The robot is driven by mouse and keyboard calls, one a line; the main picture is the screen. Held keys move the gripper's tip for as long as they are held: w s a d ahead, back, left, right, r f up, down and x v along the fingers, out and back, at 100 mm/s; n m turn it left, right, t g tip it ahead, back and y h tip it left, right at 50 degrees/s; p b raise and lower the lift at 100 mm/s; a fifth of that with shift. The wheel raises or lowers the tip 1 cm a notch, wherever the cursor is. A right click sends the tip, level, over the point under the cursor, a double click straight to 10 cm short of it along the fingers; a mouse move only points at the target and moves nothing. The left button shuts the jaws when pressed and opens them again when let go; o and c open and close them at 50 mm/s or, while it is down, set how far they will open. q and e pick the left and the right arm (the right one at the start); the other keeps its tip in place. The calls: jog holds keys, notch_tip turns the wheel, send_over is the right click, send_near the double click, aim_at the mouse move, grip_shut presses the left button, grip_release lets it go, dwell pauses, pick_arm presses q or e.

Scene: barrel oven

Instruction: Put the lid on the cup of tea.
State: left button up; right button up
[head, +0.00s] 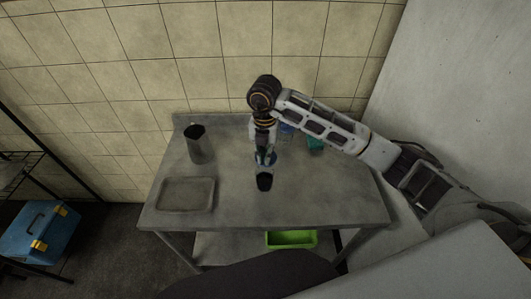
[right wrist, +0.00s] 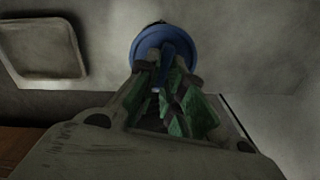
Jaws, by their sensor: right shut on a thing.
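My right gripper (head: 265,157) is over the middle of the metal table. It is shut on a blue lid, which shows clearly in the right wrist view (right wrist: 143,46) as a round disc with a raised grip between the green-padded fingers (right wrist: 172,98). In the head view the lid is mostly hidden by the gripper. A small cup with a dark inside (head: 264,183) stands just in front of and below the gripper. I cannot tell whether the lid touches the cup. My left gripper is not in view.
A grey metal tray (head: 186,179) lies at the table's front left. A tall metal cylinder (head: 200,148) stands behind it. A teal object (head: 316,144) and a blue one (head: 287,128) sit behind my right arm. A green bin (head: 291,240) is below. The table's front right is clear.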

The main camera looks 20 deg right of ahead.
jog(key=shift+a+n, duration=0.1)
jog(key=shift+n, duration=1)
jog(key=shift+f, duration=0.25)
jog(key=shift+f+b, duration=1.1)
jog(key=shift+f, duration=0.75)
jog(key=shift+f+b, duration=0.85)
jog(key=shift+f, duration=0.3)
jog(key=shift+f+b, duration=0.15)
jog(key=shift+b, duration=0.35)
dwell(1.0)
dwell(0.3)
jog(key=o, duration=0.8)
jog(key=shift+c, duration=0.2)
